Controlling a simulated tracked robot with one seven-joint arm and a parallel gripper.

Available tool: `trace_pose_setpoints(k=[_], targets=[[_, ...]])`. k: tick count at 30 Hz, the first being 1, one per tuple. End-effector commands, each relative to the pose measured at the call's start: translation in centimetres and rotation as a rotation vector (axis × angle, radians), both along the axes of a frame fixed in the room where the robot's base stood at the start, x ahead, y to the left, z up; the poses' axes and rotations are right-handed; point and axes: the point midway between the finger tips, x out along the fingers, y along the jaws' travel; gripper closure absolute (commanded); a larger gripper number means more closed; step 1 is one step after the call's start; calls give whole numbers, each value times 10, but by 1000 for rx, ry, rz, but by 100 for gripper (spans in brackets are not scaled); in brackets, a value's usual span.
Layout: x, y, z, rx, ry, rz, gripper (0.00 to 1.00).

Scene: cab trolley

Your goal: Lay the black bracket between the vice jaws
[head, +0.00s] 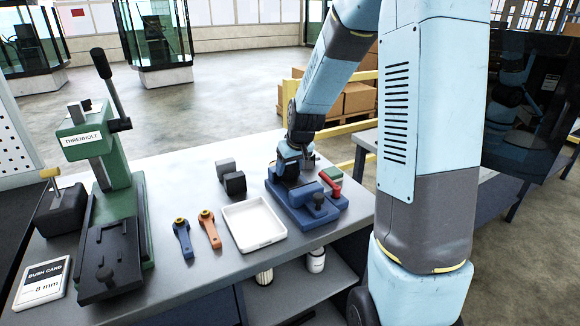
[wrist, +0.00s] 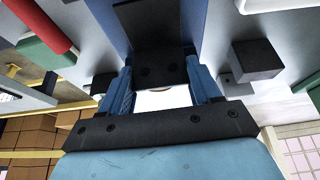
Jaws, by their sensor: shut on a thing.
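My gripper (wrist: 160,68) has its two blue fingers closed on the black bracket (wrist: 147,30), a dark plate with small holes, in the wrist view. In the head view my gripper (head: 291,168) points down over the blue vice (head: 283,209), on the right part of the bench. The vice's blue body also shows behind the bracket in the wrist view (wrist: 193,20). The arm and gripper cover much of the jaws in the head view. I cannot tell whether the bracket touches the jaws.
Blue (head: 183,240) and orange (head: 210,229) handles and a green press (head: 139,205) stand further left.

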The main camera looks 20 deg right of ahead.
Motion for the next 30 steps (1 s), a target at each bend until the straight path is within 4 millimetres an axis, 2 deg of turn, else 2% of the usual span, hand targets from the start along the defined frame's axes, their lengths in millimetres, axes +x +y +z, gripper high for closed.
trace_pose_setpoints(k=[1,5,6,13,17,18,19,30], targets=[[-8,-1,-13,1,33,3,78],[-8,-1,-13,1,33,3,78],[-8,-1,-13,1,33,3,34],[-9,-1,-12,1,33,3,13],[-12,-2,-4,1,31,1,12],[-13,-3,0,1,30,1,7],[-15,-3,4,2,29,0,7],[-33,-6,61,0,6,0,7]])
